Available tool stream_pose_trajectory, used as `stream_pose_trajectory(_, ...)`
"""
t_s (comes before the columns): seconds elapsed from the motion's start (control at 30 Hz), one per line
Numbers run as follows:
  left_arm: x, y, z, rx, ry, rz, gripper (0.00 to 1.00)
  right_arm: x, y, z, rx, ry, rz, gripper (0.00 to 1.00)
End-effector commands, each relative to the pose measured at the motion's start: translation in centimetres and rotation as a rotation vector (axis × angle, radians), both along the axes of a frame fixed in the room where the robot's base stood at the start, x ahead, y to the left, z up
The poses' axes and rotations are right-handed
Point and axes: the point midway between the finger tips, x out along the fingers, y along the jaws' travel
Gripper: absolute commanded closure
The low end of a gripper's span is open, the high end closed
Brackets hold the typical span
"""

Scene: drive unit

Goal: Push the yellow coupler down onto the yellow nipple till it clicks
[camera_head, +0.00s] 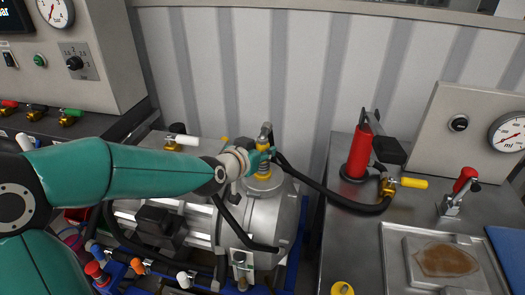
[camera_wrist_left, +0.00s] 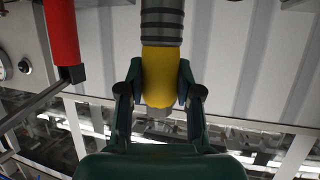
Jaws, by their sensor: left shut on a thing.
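My left gripper (camera_head: 264,155) reaches in from the left, over the top of the grey drive unit (camera_head: 262,215). In the left wrist view its two fingers (camera_wrist_left: 160,95) are shut on the sides of the yellow coupler (camera_wrist_left: 160,72), which has a ribbed grey sleeve on one end. In the head view the fingers mostly cover the coupler. Yellow shows just below the fingers (camera_head: 263,175), on top of the housing, probably the yellow nipple. I cannot tell whether coupler and nipple touch. My right gripper is not in view.
A yellow-handled valve (camera_head: 408,183) sits beside the pump. A metal tray (camera_head: 395,265) lies in front. Coloured hose fittings (camera_head: 140,266) crowd the lower left.

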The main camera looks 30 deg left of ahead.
Motion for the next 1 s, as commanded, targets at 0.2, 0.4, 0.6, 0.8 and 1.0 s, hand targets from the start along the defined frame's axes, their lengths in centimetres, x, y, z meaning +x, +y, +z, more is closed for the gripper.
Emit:
stream_pose_trajectory(0.2,-0.09,-0.09,-0.66,-0.002,0.009,-0.002,1.0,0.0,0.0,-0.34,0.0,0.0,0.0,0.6)
stream_pose_trajectory(0.4,-0.09,-0.11,-0.67,-0.002,0.01,-0.002,0.63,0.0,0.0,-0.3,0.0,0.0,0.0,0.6)
stream_pose_trajectory(0.6,-0.07,-0.09,-0.59,-0.002,0.008,-0.002,0.37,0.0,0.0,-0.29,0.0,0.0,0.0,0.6)
stream_pose_trajectory(0.8,-0.08,-0.12,-0.65,-0.002,0.01,-0.002,0.37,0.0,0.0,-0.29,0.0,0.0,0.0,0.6)
stream_pose_trajectory(1.0,-0.74,-0.07,-0.2,-0.002,0.006,-0.001,0.37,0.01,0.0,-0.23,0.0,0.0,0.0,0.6)
